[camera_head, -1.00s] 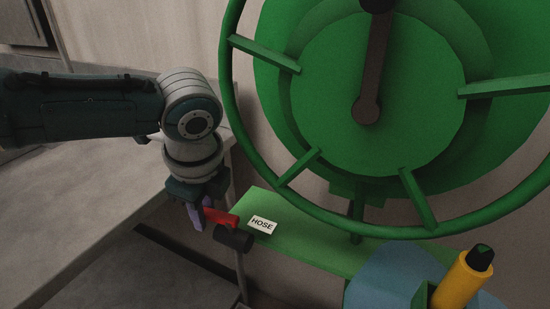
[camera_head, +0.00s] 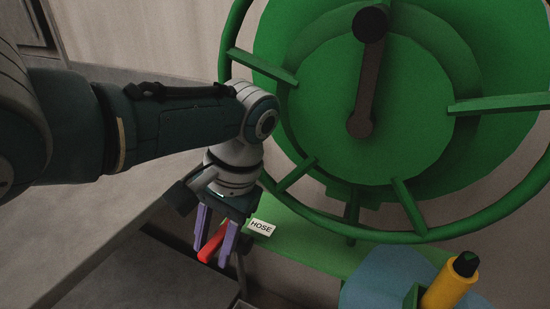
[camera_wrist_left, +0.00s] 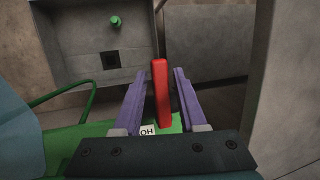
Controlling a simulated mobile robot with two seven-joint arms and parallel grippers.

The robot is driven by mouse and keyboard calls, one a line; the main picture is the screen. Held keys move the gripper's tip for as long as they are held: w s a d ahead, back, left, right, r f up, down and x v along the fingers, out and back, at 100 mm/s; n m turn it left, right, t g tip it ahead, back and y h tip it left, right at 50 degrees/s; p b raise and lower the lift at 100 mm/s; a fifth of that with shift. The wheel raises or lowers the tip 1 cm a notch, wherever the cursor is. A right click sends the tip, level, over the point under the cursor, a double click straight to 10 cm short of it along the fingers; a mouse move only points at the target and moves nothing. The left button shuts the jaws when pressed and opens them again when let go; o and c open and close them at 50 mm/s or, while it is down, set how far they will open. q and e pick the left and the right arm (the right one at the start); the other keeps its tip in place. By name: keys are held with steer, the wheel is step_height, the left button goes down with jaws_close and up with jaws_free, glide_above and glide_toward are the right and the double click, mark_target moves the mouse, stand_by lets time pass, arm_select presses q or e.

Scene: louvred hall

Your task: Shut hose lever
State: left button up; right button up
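The red hose lever (camera_head: 212,246) stands out at the left end of the green shelf (camera_head: 310,241), beside the white HOSE label (camera_head: 261,227). It slants down and left in the head view. My left gripper (camera_head: 215,246) is open, with one purple finger on each side of the lever. In the left wrist view the lever (camera_wrist_left: 161,93) runs between the two fingers of the gripper (camera_wrist_left: 156,88), with a visible gap at each side. The lever's pivot is hidden behind the gripper. My right gripper is in neither view.
A large green reel wheel (camera_head: 400,90) with a dark crank (camera_head: 366,85) rises close right of my left arm. A yellow nozzle (camera_head: 450,284) stands at the lower right. A grey bench (camera_head: 80,235) lies at left.

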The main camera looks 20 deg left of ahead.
mark_target(220, 241)
arm_select(q)
steer(key=shift+o, duration=1.3)
steer(key=p+v, duration=0.4)
steer(key=a+p+v, duration=0.1)
steer(key=p+v, duration=0.1)
steer(key=v, duration=0.1)
steer(key=shift+s+r, duration=0.2)
steer(key=shift+s, duration=0.1)
steer(key=shift+f, duration=0.1)
